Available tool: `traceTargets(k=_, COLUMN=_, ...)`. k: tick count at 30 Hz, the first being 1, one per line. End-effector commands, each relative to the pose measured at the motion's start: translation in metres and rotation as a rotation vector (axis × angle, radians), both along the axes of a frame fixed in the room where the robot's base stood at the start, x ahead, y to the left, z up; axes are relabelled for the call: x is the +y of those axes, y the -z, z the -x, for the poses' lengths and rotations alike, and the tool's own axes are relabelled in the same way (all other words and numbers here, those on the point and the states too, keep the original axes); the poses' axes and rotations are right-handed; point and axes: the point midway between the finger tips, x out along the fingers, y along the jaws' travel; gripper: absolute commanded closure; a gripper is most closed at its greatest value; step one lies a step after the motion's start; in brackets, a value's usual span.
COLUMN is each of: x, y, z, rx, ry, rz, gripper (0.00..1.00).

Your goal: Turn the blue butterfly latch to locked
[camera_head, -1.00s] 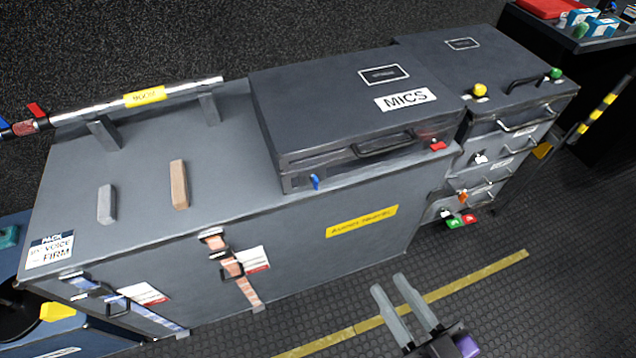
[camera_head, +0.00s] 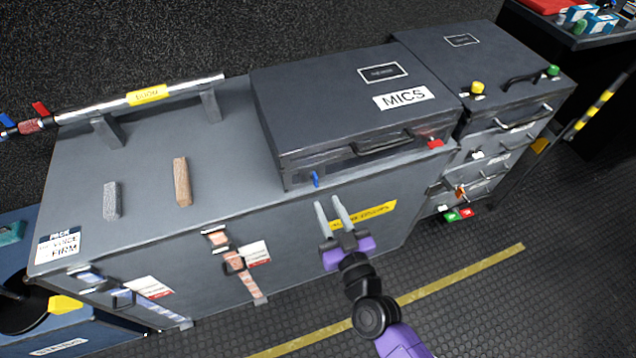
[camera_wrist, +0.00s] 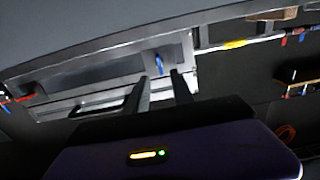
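The blue butterfly latch (camera_head: 315,179) is a small upright blue tab on the front left of the dark MICS case (camera_head: 330,115). In the wrist view the blue latch (camera_wrist: 159,64) shows just beyond my fingertips, between them. My gripper (camera_head: 333,203) is open and empty, with two grey fingers pointing up toward the latch from below and in front. The fingers (camera_wrist: 161,78) look apart from the latch, with a gap between them. Whether they touch it is not visible.
A red latch (camera_head: 434,142) sits at the case's right front, with a handle (camera_head: 382,142) between. The case stands on a grey trunk (camera_head: 140,225) with a silver rail (camera_head: 185,89) at the back. A drawer unit (camera_head: 500,140) stands right. Floor in front is clear.

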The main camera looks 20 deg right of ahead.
Motion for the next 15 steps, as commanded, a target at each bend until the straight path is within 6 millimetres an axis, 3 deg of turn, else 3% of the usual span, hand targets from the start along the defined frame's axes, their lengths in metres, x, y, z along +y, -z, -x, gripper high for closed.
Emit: traceTargets(k=15, x=-0.005, y=-0.001, z=-0.068, rx=-0.002, ry=-0.001, rz=0.000, gripper=0.71)
